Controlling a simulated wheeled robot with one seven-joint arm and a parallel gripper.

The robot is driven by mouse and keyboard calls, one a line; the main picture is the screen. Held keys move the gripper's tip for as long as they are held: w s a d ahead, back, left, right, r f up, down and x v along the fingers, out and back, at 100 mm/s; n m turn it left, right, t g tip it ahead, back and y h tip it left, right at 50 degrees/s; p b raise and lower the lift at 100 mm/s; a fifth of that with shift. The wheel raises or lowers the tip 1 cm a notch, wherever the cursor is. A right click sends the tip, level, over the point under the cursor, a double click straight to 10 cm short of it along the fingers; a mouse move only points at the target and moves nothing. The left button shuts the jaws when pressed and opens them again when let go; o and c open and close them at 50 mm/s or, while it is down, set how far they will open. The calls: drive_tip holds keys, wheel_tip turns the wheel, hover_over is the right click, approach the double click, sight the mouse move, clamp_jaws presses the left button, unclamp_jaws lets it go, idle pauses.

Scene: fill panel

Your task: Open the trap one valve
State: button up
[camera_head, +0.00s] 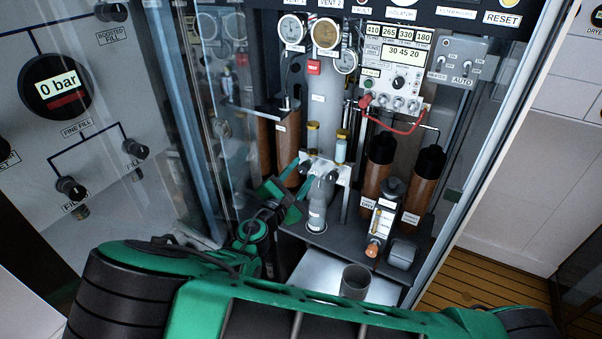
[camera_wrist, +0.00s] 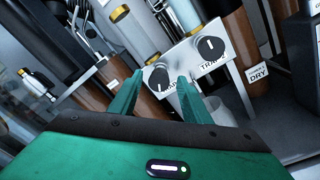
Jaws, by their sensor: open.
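Two black round knobs with white pointer lines sit side by side on a light metal bracket (camera_wrist: 232,73). In the wrist view the left knob (camera_wrist: 159,82) shows between the fingertips, and its label is partly hidden. The right knob (camera_wrist: 210,46) has a label beginning "TRAP", its number hard to read. In the head view the left knob (camera_head: 306,167) and right knob (camera_head: 331,176) are small. My gripper (camera_wrist: 161,77) is open, its green fingers spread around the left knob in the picture; contact cannot be told. It also shows in the head view (camera_head: 299,182).
Brown cylinders (camera_head: 378,167) stand right. A grey cup (camera_head: 355,279) stands in front. Glass door panels (camera_head: 196,130) flank the cabinet at left, and a frame edge (camera_head: 500,140) at right.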

drive_tip(key=shift+w+d, duration=0.15)
drive_tip(key=shift+w, duration=0.15)
drive_tip(key=shift+c, duration=0.4)
drive_tip(key=c, duration=1)
drive_tip(key=shift+o, duration=0.2)
drive_tip(key=shift+n, duration=1.7)
drive_tip(key=o, duration=1)
drive_tip(key=shift+o, duration=0.2)
drive_tip(key=v, duration=0.7)
drive_tip(key=shift+s, duration=0.15)
